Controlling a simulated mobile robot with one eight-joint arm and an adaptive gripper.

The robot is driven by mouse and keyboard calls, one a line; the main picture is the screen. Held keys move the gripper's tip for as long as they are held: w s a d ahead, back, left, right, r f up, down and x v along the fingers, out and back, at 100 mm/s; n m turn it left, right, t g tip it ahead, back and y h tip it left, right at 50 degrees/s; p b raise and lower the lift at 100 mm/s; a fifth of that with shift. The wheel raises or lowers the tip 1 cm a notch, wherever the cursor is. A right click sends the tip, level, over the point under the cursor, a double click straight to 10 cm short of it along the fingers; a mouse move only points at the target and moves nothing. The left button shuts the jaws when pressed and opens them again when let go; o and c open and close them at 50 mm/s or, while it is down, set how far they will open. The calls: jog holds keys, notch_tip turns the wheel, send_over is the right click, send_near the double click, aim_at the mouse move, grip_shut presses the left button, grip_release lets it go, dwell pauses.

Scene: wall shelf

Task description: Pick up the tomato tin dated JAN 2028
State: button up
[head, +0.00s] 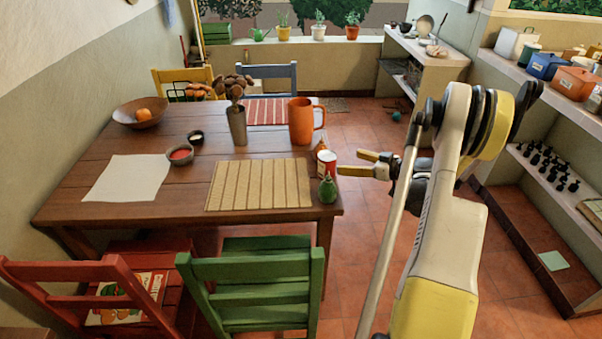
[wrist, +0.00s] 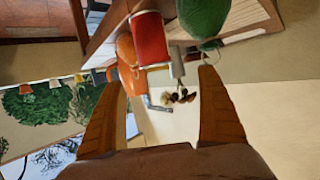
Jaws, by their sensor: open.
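A small red and white tin (head: 326,167) stands near the right edge of the wooden table. It shows red with pale rims in the wrist view (wrist: 150,38). No date on it is readable. My gripper (head: 350,163) is open and empty, just right of the tin, with its fingers pointing left at it. In the wrist view my gripper (wrist: 163,73) has its two fingers spread, with the tin beyond the tips, apart from them. I see no other tin clearly on the table.
A green rounded object (head: 327,190) stands close in front of the tin. An orange mug (head: 301,122) stands behind it, and a woven mat (head: 260,184) lies left. Wall shelves (head: 555,180) with small bottles and pots are at right.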

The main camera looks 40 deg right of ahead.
aim_at(327, 158)
jog(key=w+f, duration=0.1)
jog(key=w+f+b, duration=0.1)
jog(key=w, duration=0.1)
jog(key=w+f+b, duration=0.1)
jog(key=w, duration=0.1)
jog(key=shift+a+f, duration=0.25)
jog(key=b+x, duration=0.1)
jog(key=x, duration=0.2)
jog(key=b+x, duration=0.1)
jog(key=x, duration=0.1)
jog(key=shift+w+r+b, duration=0.3)
jog(key=shift+w, duration=0.15)
jog(key=shift+r, duration=0.1)
jog(key=c, duration=1.5)
